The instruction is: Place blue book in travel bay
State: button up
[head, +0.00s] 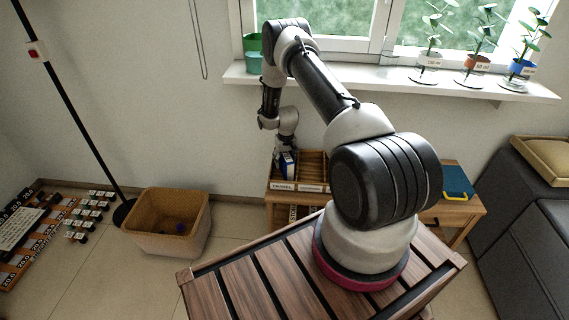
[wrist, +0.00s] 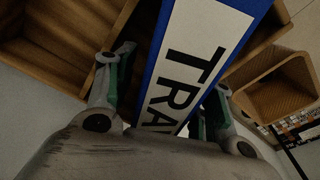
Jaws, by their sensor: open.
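The blue book (head: 287,166), with a white panel, stands upright in the left bay of the wooden shelf unit, behind a label that seems to read TRAVEL (head: 283,187). In the wrist view the book (wrist: 200,50) shows large black letters "TRA" on white between blue edges. My gripper (head: 286,150) is just above the book. In the wrist view my gripper (wrist: 168,78) is open, with one finger on each side of the book. Whether the fingers touch it cannot be told. The book's lower end is hidden.
An empty-looking bay (head: 313,166) with its own label (head: 311,188) is to the right. A blue-and-yellow object (head: 456,181) lies on the unit's right end. A wicker basket (head: 167,222) is on the floor at left. The windowsill (head: 390,84) carries pots above.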

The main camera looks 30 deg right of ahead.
aim_at(285, 161)
jog(key=r, duration=0.5)
jog(key=shift+s+r, duration=0.4)
jog(key=shift+a, duration=0.1)
